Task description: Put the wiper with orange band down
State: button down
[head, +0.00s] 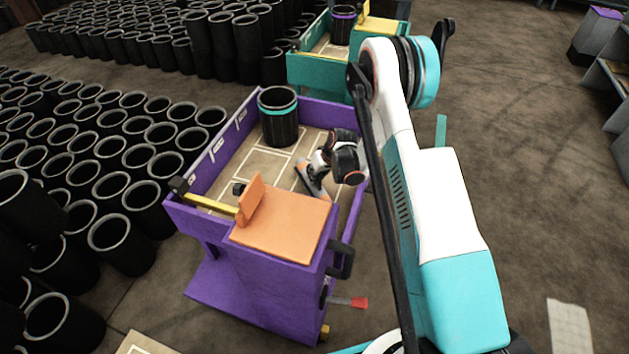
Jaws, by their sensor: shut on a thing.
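My gripper (317,166) reaches down into the purple cart (208,163) from the right. It is shut on the wiper with orange band (310,183), a small greyish piece with a bit of orange near its top. The wiper is tilted, low over the cart's tan floor with its white outlines. I cannot tell if its lower end touches the floor. My wrist hides part of the grip and the fingertips.
A black sleeve with a teal band (279,117) stands at the cart's far end. An orange pad (281,225) and yellow bar (211,204) are at the near end. A teal cart (312,70) stands behind. Many black sleeves (122,243) fill the left.

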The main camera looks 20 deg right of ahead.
jog(key=shift+f, duration=1.1)
jog(key=shift+f, duration=0.15)
jog(key=c, duration=1.6)
grip_release()
jog(key=shift+c, duration=0.2)
